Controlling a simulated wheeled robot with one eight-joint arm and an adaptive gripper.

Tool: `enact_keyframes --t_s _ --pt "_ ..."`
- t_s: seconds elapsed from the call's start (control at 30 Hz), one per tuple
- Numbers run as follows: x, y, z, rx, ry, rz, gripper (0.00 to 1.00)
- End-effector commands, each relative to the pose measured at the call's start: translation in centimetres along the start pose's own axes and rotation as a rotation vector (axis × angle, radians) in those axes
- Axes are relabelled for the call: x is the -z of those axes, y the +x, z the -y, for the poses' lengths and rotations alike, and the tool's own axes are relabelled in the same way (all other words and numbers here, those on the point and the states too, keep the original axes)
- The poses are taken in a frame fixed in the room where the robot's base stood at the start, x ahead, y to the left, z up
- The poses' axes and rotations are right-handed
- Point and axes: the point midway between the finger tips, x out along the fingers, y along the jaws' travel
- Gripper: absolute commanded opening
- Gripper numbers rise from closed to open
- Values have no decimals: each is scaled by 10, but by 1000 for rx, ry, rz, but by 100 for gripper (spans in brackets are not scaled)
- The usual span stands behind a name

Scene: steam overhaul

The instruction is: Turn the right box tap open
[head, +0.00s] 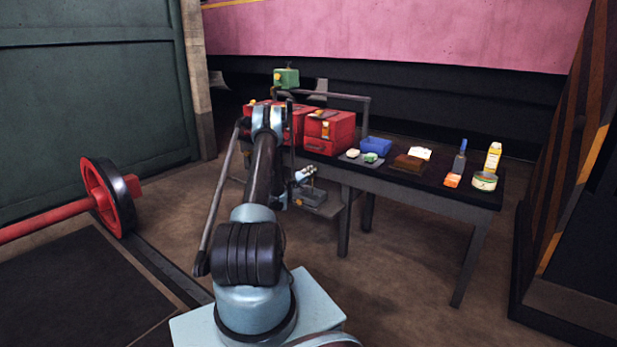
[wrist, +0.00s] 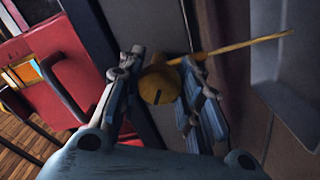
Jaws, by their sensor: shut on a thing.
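In the wrist view a yellow, brass-like round knob (wrist: 158,86) with a dark slot sits between the fingers of my gripper (wrist: 162,88). A thin yellow rod (wrist: 240,46) runs from beside it to the upper right. My gripper is shut on the knob, with one finger on each side. It looks like a tap, but its mounting and whether it is open are not clear. In the head view my arm hides the gripper and this knob. A green box (head: 287,77) with a small yellow fitting stands above the back of the bench.
Red boxes stand on the dark bench (head: 455,190); one (head: 329,132) is right of my arm, and a red box also shows in the wrist view (wrist: 60,70). A blue tray (head: 375,147), bottles and tins lie to the right. A red wheel (head: 108,195) stands left. Floor in front of the bench is clear.

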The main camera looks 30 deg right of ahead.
Motion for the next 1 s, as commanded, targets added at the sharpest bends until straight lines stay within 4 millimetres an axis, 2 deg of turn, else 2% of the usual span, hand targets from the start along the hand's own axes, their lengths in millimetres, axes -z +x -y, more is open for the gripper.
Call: enact_keyframes --t_s 0.5,1.0 --pt "4 -2 3 4 -418 -8 9" --pt "4 -2 4 3 -559 -8 9"
